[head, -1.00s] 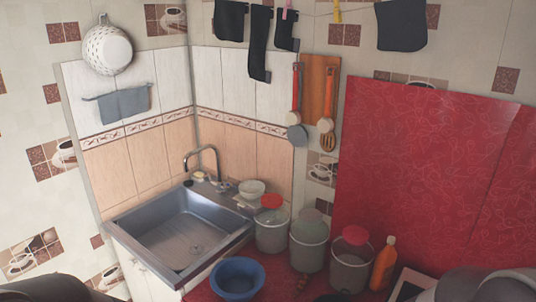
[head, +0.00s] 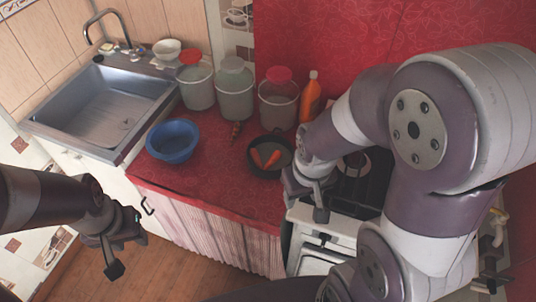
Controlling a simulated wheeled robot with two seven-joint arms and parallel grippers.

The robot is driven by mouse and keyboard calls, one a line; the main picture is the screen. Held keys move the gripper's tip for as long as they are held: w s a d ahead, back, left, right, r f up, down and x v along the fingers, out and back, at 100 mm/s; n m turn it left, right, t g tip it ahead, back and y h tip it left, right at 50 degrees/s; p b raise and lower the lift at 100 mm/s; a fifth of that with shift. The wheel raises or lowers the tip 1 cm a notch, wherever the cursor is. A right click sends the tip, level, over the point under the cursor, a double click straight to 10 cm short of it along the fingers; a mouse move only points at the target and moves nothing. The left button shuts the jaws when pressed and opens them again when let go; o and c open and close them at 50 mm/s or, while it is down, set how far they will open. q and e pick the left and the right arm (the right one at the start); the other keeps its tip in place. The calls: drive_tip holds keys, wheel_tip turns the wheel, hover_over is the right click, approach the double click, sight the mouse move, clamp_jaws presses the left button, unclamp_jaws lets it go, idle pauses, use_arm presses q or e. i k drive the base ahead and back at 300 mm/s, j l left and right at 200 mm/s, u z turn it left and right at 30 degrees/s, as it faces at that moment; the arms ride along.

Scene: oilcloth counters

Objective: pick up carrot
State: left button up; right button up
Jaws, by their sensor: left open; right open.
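Orange carrot pieces (head: 272,159) lie in a dark round pan (head: 253,166) on the red counter, in the middle of the head view. My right gripper (head: 306,200) is just right of and in front of the pan, apart from the carrot, open and empty. Its arm comes in from the right and hides part of the stove. My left gripper (head: 124,252) is at the lower left, in front of the counter and far from the carrot. It is open and empty.
A blue bowl (head: 172,141) and several lidded jars (head: 235,92) stand on the red counter (head: 215,180). An orange bottle (head: 310,98) stands behind the pan. A stove (head: 352,185) is at the right and a metal sink (head: 100,108) at the left. Counter between bowl and pan is mostly clear.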

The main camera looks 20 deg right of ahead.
sight(239, 125)
drive_tip(key=i+j+z, duration=0.25)
drive_tip(key=i+j, duration=0.15)
drive_tip(key=j, duration=0.2)
drive_tip(key=i+j+z, duration=0.25)
drive_tip(key=j, duration=0.4)
drive_tip(key=i+j+z, duration=0.1)
drive_tip(key=i+j, duration=0.15)
drive_tip(key=i+j+z, duration=0.15)
drive_tip(key=j, duration=0.35)
